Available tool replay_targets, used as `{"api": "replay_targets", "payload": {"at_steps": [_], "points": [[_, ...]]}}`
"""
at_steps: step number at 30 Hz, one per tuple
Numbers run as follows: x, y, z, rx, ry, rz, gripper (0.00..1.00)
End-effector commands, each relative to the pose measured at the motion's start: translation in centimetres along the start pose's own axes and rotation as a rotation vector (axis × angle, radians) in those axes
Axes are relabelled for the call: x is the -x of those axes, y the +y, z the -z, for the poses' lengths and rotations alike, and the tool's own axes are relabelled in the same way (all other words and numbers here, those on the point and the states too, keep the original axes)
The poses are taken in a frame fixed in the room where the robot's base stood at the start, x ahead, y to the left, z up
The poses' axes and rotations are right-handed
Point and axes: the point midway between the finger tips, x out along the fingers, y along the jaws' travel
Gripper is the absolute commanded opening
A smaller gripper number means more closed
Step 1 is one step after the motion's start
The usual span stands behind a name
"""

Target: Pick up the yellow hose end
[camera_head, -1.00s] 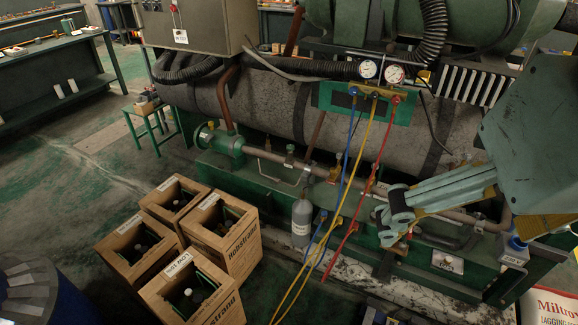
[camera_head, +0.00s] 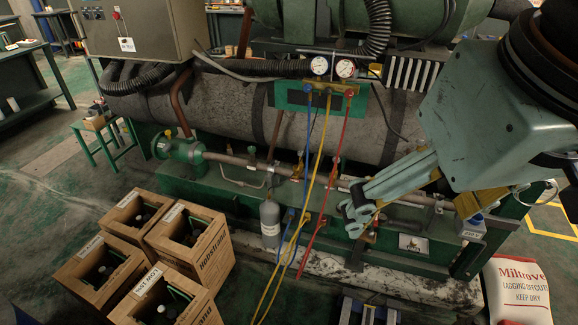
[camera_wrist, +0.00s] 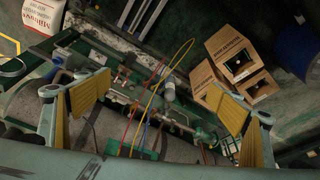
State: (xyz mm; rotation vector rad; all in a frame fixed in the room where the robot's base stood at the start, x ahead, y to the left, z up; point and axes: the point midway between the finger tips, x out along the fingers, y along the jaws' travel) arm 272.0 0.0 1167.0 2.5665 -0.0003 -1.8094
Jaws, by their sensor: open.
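The yellow hose (camera_head: 310,190) hangs from the gauge manifold (camera_head: 326,90) between a blue hose (camera_head: 301,170) and a red hose (camera_head: 337,160). It runs down to the floor and out of the bottom of the head view, so its free end is not clear there. In the wrist view the yellow hose (camera_wrist: 152,98) curves from the manifold area out over the floor; its tip is too small to tell. My gripper (camera_head: 352,212) is right of the hoses in the head view, apart from them. In the wrist view my gripper (camera_wrist: 160,108) has its yellow-padded fingers wide apart, with nothing between the pads.
Several open cardboard boxes (camera_head: 190,245) with bottles stand on the floor at left. A grey cylinder (camera_head: 270,222) stands beside the hoses. The green machine base (camera_head: 230,190) lies behind. A white sack (camera_head: 518,290) is at lower right.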

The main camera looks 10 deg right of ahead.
Motion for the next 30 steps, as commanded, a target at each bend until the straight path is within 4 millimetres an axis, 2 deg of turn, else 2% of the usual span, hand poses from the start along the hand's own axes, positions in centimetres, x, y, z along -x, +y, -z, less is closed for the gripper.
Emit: {"api": "replay_targets", "payload": {"at_steps": [2,17,30], "points": [[0.00,0.00,0.00,0.000,0.000,0.000,0.79],[0.00,0.00,0.00,0.000,0.000,0.000,0.34],[-0.02,-0.03,0.34,0.008,-0.002,0.001,0.33]]}}
